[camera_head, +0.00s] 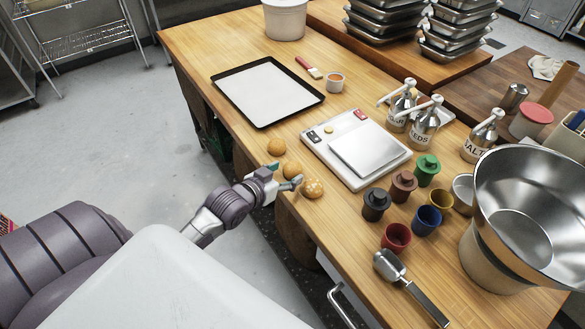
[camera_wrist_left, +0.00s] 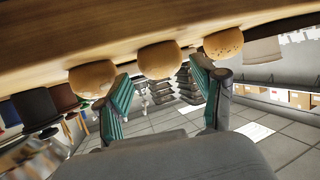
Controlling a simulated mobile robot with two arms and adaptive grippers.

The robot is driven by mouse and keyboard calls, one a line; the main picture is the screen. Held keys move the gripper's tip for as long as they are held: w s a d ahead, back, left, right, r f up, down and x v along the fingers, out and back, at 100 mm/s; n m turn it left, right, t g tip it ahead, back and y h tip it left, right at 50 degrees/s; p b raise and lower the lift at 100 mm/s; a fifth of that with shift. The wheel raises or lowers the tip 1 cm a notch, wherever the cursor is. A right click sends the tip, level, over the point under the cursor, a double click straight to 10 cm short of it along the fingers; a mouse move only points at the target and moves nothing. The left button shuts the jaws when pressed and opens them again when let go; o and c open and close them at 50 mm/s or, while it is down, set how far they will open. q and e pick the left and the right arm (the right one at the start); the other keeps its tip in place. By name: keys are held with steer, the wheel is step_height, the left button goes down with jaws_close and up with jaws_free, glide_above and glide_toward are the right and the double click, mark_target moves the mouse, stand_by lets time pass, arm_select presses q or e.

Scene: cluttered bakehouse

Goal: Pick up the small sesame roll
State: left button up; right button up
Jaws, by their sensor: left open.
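Three small round rolls lie in a row near the table's left edge. The nearest roll (camera_head: 313,188) carries pale specks that look like sesame; it seems to be the left roll (camera_wrist_left: 92,79) in the upside-down wrist view. The middle roll (camera_head: 292,170) looks plain and shows between my fingers in the wrist view (camera_wrist_left: 159,60). The far roll (camera_head: 276,147) shows fine dark specks in the wrist view (camera_wrist_left: 223,44). My left gripper (camera_head: 285,175) is open and empty at the table edge, facing the middle roll. Whether its fingertips touch any roll is unclear. My right gripper is out of view.
A scale (camera_head: 352,148) stands right of the rolls, and a lined baking tray (camera_head: 310,104) lies beyond them. A capped black jar (camera_head: 376,204), small cups and a scoop (camera_head: 411,287) sit to the right. A strip of bare wood surrounds the rolls.

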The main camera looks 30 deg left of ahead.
mark_target(288, 171)
arm_select(q)
steer(key=x, duration=0.4)
steer(key=shift+a+r+p, duration=0.1)
steer(key=shift+p, duration=0.2)
steer(key=shift+w, duration=0.15)
steer(key=c, duration=0.6)
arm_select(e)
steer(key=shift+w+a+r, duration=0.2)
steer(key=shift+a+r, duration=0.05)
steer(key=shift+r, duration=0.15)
